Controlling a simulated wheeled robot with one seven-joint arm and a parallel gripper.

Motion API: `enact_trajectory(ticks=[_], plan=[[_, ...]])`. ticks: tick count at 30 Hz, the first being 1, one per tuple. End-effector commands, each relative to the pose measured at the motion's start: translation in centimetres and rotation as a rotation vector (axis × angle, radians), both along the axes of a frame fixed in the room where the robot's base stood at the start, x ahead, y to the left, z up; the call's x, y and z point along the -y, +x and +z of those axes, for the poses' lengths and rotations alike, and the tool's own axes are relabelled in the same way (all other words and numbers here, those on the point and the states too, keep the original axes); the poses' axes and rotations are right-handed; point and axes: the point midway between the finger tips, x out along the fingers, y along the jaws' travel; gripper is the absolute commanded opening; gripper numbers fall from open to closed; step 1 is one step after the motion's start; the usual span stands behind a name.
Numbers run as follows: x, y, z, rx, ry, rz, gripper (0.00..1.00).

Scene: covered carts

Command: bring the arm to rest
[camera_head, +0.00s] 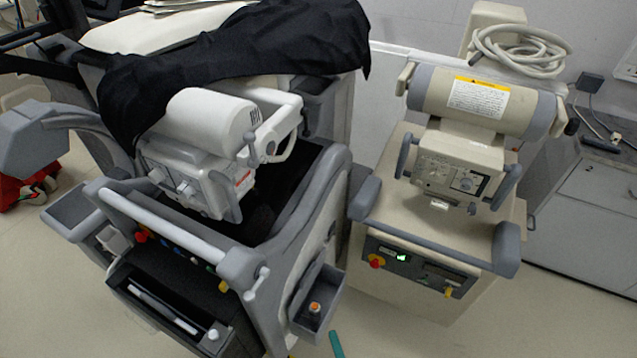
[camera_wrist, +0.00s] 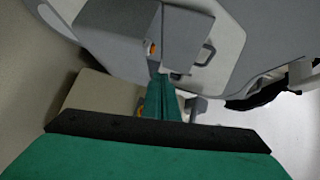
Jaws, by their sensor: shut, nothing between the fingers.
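My gripper (camera_wrist: 162,100) is teal with a black edge at its base. In the wrist view its narrow fingers are together and hold nothing. In the head view only a small teal tip of it (camera_head: 336,344) shows at the bottom edge, below the grey side bin of the left cart. The rest of my arm is out of that view. In the wrist view the fingers point toward a grey and white cart (camera_wrist: 225,55); I cannot tell the exact gap.
The left cart (camera_head: 335,215) is partly covered by a black cloth (camera_head: 240,60). Its side bin (camera_head: 318,300) holds an orange-topped item. A beige cart (camera_head: 440,270) stands to the right, with a coiled cable (camera_head: 520,50) above. Open floor shows at the lower right.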

Motion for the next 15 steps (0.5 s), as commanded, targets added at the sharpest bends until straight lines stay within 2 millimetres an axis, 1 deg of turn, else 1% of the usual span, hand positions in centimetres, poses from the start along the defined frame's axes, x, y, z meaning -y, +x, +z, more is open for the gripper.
enact_trajectory(ticks=[1, 5, 8, 9, 11, 12, 14, 15], plan=[[-0.8, -0.8, -0.5, -0.027, -0.023, 0.006, 0.00], [-2.4, -3.2, -1.8, -0.103, -0.114, 0.016, 0.00], [-3.5, -5.7, -2.5, -0.167, -0.211, 0.025, 0.00], [-3.9, -6.9, -2.7, -0.194, -0.262, 0.027, 0.00], [-4.3, -9.1, -2.7, -0.232, -0.351, 0.032, 0.00], [-4.4, -10.4, -2.4, -0.251, -0.414, 0.033, 0.00], [-4.4, -12.4, -1.7, -0.272, -0.514, 0.037, 0.00], [-4.2, -13.6, -0.9, -0.277, -0.581, 0.039, 0.00]])
